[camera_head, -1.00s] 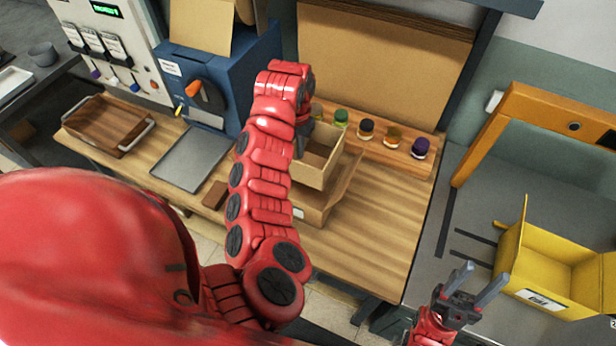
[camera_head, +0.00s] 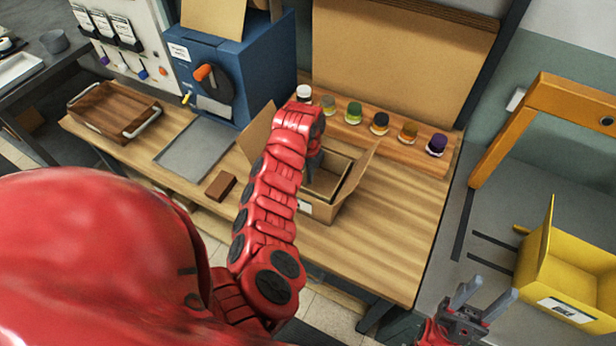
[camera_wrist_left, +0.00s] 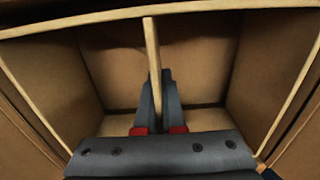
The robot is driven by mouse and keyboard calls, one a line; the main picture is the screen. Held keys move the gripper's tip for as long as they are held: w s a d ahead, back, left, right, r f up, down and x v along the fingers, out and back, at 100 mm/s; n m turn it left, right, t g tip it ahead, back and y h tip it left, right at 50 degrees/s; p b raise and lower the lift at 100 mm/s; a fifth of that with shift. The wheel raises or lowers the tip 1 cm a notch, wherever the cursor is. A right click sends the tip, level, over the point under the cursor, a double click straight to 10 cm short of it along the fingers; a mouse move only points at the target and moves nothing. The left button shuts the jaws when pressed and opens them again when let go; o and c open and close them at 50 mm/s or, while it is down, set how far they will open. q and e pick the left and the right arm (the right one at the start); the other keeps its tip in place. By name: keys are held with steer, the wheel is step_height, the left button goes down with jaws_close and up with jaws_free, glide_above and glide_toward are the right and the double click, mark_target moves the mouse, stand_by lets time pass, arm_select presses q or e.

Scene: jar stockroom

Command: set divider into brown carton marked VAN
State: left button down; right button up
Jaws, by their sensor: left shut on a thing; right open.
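The brown carton (camera_head: 322,212) stands on the wooden bench with its flaps open. A small white label sits on its front wall, too small to read. The tan divider (camera_head: 338,166) is down inside the carton, its rim around the level of the carton's top edges. In the left wrist view the divider's thin middle wall (camera_wrist_left: 151,45) runs between my left gripper's fingers (camera_wrist_left: 158,95), which are shut on it. My left arm partly covers the carton in the head view. My right gripper (camera_head: 484,298) is open and empty at the lower right.
Several small jars (camera_head: 380,123) stand on a wooden ledge behind the carton. A brown block (camera_head: 220,186) and a grey tray (camera_head: 195,148) lie to its left. A yellow carton (camera_head: 570,268) stands at the right. The bench right of the brown carton is clear.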

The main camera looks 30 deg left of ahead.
arm_select(q)
steer(key=shift+f, duration=0.7)
steer(key=shift+f, duration=0.1)
steer(key=shift+f, duration=0.4)
steer(key=shift+f+b, duration=0.1)
steer(key=shift+b, duration=0.2)
steer(key=c, duration=1)
jaws_free()
